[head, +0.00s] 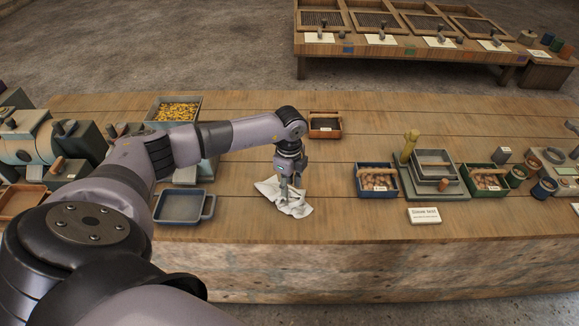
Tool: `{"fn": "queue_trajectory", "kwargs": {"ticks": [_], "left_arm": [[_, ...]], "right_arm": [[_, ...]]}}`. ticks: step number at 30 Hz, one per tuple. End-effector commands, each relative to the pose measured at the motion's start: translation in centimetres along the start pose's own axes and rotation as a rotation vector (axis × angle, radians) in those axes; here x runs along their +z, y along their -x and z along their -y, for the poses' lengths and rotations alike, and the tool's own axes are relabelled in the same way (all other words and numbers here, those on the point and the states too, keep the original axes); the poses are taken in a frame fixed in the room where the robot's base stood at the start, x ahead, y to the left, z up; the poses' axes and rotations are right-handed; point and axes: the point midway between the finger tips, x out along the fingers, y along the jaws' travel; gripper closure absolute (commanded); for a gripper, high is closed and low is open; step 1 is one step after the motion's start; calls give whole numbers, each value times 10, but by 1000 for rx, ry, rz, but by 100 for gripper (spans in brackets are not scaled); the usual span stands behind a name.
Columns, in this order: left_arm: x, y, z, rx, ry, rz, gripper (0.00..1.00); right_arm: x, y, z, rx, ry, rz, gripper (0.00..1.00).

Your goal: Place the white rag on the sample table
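The white rag (267,189) lies crumpled on the long wooden table in front of me (330,218), left of the middle. My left gripper (290,196) points straight down over the rag, its fingertips at or just above the cloth. The fingers partly cover the rag, and I cannot tell whether they are open or shut on it. A second wooden table (420,47) stands at the back right. No label shows which table is the sample table. My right gripper is not in view.
A grey-blue tray (184,206) sits left of the rag, and a small dark-filled box (325,125) behind it. To the right are a blue bin (376,179), a sieve stack (434,172), a green bin (487,180) and a sign card (424,215). The table between rag and blue bin is clear.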

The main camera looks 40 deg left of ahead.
Motion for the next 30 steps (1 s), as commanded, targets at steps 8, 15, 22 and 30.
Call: {"fn": "queue_trajectory", "kwargs": {"ticks": [8,15,22,30], "left_arm": [[-22,-16,31,0,-1,-2,88],[-24,-42,36,1,0,-1,100],[-24,-47,35,0,-1,-1,100],[-24,-52,35,0,-1,0,100]], "right_arm": [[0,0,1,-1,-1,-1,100],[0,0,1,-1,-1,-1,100],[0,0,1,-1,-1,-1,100],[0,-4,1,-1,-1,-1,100]]}}
